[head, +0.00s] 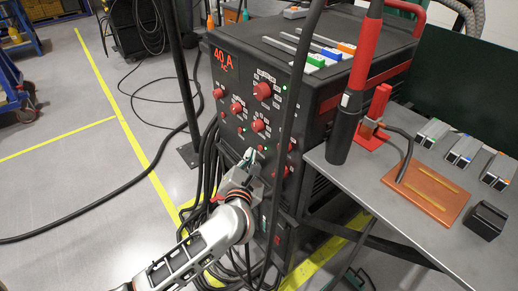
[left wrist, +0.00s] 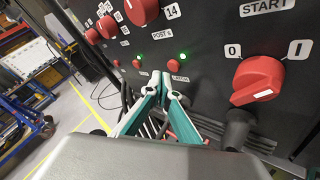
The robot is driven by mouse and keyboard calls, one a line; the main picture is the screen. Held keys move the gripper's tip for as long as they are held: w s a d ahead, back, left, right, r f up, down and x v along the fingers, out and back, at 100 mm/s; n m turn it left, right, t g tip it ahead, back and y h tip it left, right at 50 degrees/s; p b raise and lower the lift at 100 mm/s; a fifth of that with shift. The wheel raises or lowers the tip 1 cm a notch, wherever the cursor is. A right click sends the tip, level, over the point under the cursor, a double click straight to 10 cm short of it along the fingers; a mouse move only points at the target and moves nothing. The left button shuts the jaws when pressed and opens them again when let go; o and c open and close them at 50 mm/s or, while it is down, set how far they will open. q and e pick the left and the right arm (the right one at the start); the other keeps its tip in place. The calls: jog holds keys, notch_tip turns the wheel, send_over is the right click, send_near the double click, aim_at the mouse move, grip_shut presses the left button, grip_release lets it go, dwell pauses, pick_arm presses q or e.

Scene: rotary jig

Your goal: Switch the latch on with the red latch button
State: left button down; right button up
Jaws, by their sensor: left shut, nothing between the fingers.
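The red latch button (left wrist: 173,64) is a small round button on the black machine panel, above a white LATCH label (left wrist: 180,79). In the head view the left gripper (head: 251,156) is at the lower front of the black machine (head: 320,95), which hides part of the panel. My right gripper is not in view.
Another small red button (left wrist: 137,64) is left of the latch button. A large red 0/I knob (left wrist: 258,80) juts out at right. Black cables (head: 205,175) hang beside the machine. A grey table (head: 385,205) with a copper plate (head: 427,194) stands at right.

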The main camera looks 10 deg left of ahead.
pick_arm(q)
jog(key=s+a, duration=0.1)
jog(key=s, duration=0.1)
jog(key=s+a+p, duration=0.1)
jog(key=s+a, duration=0.1)
jog(key=shift+s+a, duration=0.25)
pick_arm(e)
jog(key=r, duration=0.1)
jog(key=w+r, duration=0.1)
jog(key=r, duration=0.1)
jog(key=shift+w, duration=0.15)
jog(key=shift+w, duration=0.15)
